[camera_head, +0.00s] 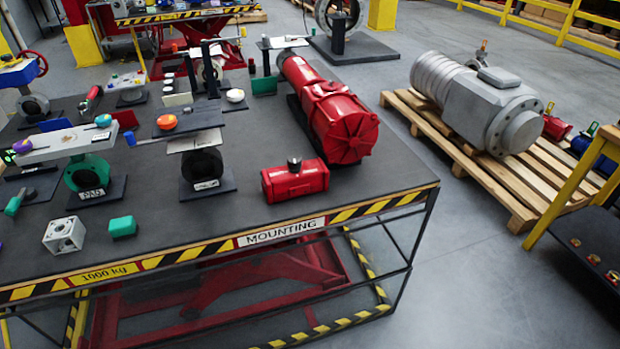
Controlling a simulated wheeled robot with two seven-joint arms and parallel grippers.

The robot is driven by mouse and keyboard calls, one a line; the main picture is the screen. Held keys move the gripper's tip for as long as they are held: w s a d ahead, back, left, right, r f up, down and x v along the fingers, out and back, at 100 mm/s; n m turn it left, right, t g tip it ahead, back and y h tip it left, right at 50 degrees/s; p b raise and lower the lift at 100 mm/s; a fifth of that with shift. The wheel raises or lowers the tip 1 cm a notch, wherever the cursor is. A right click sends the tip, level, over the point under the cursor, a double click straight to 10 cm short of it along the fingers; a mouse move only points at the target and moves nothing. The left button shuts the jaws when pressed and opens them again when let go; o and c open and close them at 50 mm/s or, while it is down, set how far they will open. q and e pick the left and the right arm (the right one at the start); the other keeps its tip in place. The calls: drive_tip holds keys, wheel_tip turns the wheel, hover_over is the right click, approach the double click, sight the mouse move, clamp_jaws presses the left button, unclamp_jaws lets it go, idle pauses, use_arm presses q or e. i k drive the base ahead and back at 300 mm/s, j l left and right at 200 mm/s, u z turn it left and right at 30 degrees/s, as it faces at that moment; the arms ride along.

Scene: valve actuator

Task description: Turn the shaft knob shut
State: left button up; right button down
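A small red actuator box (296,182) sits on the dark table near its front edge, right of centre. A dark shaft knob (294,163) stands on top of it. The knob is small here and I cannot tell how far it is turned. Neither of my grippers shows in the head view.
A large red actuator (335,115) lies just behind the small one. The table (180,240) has a striped edge. Valves on stands and small parts fill its left side. A grey actuator (485,100) lies on a wooden pallet (455,150) at right; the floor between is clear.

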sight(293, 161)
drive_tip(key=i+u, duration=0.2)
drive_tip(key=u, duration=0.3)
drive_tip(key=i+l+u, duration=0.15)
drive_tip(key=u, duration=0.3)
